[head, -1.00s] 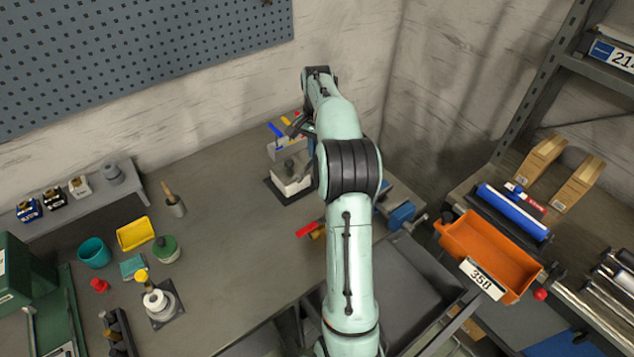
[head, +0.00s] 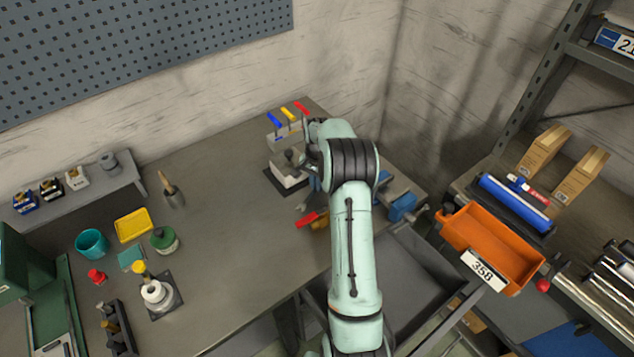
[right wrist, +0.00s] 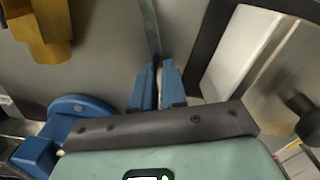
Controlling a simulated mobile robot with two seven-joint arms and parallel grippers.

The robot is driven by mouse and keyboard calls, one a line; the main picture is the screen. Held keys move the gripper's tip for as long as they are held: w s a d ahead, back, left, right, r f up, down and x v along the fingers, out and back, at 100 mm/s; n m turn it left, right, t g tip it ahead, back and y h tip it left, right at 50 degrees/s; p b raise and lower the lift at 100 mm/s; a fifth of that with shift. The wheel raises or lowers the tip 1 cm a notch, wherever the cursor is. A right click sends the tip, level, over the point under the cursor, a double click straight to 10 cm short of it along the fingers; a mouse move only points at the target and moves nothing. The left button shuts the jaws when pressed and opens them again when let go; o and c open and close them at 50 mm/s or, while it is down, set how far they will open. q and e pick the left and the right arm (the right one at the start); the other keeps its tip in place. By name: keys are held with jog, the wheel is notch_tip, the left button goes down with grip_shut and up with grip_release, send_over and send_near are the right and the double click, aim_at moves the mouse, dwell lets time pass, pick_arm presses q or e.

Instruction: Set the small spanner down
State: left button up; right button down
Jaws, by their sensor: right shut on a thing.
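My right gripper (right wrist: 158,82) shows its two blue fingers in the right wrist view. They are shut on a thin grey metal piece, which looks like the small spanner (right wrist: 151,32). It runs away from the fingertips over the grey bench top, and whether it touches the bench I cannot tell. In the head view my right arm hides most of the gripper, which is over the right part of the bench (head: 225,240), between the white block (head: 288,175) and the blue vice (head: 402,207). My left gripper is not in view.
The white block on its dark base is close to the right of the fingers in the wrist view. A yellow-brown piece (right wrist: 40,25) is at upper left there. A red-handled tool (head: 306,220) lies near the arm. The bench middle is clear. An orange bin (head: 490,245) stands right.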

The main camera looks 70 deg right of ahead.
jog(key=shift+f, duration=0.15)
jog(key=c, duration=1.4)
grip_release()
jog(key=shift+c, duration=0.2)
notch_tip(320, 180, up, 12)
jog(key=shift+r+p, duration=0.2)
jog(key=shift+p, duration=0.1)
